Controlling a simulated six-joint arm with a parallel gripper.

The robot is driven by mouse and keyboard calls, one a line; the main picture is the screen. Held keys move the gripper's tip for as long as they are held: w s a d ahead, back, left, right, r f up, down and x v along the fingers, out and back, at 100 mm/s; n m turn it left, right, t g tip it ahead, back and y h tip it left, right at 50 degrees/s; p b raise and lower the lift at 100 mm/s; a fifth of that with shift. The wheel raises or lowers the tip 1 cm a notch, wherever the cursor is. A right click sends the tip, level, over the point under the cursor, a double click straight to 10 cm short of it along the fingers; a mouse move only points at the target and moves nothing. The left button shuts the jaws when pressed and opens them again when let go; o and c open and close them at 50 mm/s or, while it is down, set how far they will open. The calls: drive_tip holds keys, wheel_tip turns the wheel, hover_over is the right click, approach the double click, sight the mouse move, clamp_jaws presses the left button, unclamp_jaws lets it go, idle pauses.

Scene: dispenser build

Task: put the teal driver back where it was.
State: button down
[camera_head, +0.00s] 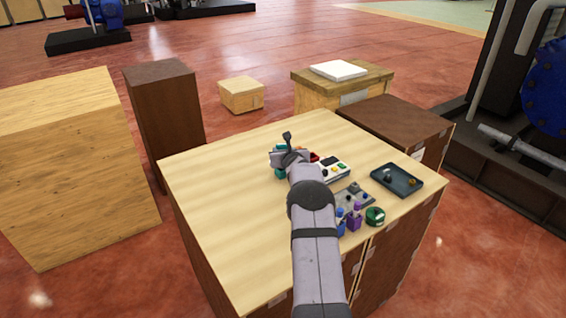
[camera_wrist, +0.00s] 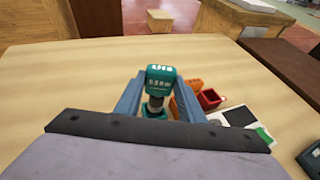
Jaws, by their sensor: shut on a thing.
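The teal driver (camera_wrist: 160,87) is between the two fingers of my gripper (camera_wrist: 157,105) in the wrist view, with its teal battery end facing the camera. My gripper is shut on it. In the head view my gripper (camera_head: 287,163) is over the left middle of the table, and my own arm and wrist hide most of the driver; a bit of teal (camera_head: 280,174) shows beside the gripper. I cannot tell from these frames whether the driver touches the table top.
An orange thing (camera_wrist: 191,97) and a red bin (camera_wrist: 210,99) stand just right of the driver. A white panel with coloured buttons (camera_head: 333,170), a grey fixture (camera_head: 355,195), a dark tray (camera_head: 396,181), blue and purple bottles (camera_head: 354,217) and a green roll (camera_head: 375,216) fill the right side. The table's left (camera_head: 225,220) is bare.

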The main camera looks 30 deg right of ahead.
drive_tip(key=shift+f+p, duration=0.5)
drive_tip(key=shift+f, duration=1.35)
drive_tip(key=shift+f+b, duration=0.25)
drive_tip(key=shift+b, duration=0.15)
drive_tip(key=c, duration=1.5)
unclamp_jaws()
drive_tip(key=shift+o, duration=0.2)
drive_tip(key=shift+r+p, duration=0.2)
drive_tip(key=shift+p, duration=0.15)
drive_tip(key=shift+b+v, duration=0.8)
drive_tip(key=shift+b, duration=0.1)
drive_tip(key=b+v, duration=0.5)
drive_tip(key=v, duration=0.5)
drive_tip(key=shift+s, duration=0.2)
